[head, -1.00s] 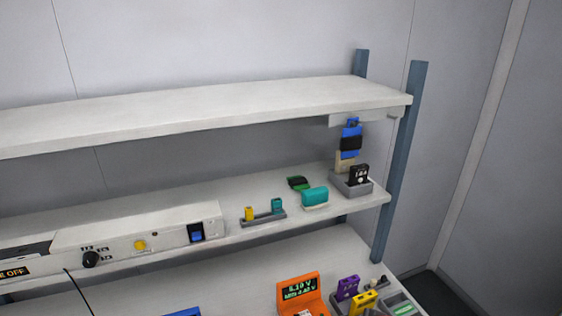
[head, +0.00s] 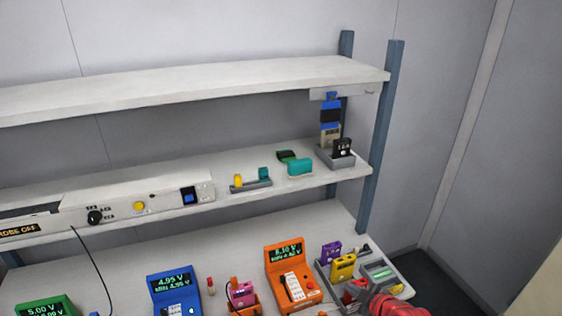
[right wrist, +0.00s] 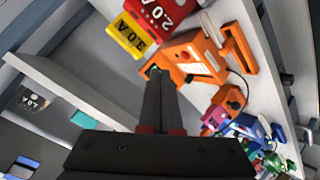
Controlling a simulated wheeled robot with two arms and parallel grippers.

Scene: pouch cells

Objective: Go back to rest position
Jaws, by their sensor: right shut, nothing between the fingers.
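My right gripper (right wrist: 156,80) is shut and empty in the right wrist view, with its two dark fingers together. Its fingertips overlap the orange meter (right wrist: 190,62) in that picture; I cannot tell the gap between them. In the head view, a red part of my right arm (head: 390,304) shows at the bottom right, in front of the grey tray's near side. My left gripper is in neither view.
The bench holds an orange meter (head: 290,272), a blue meter (head: 172,290), a green meter (head: 45,306) and a grey tray (head: 402,284) with purple (head: 331,252) and yellow (head: 342,268) blocks. Two shelves rise behind; the upper shelf (head: 200,88) is bare on top.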

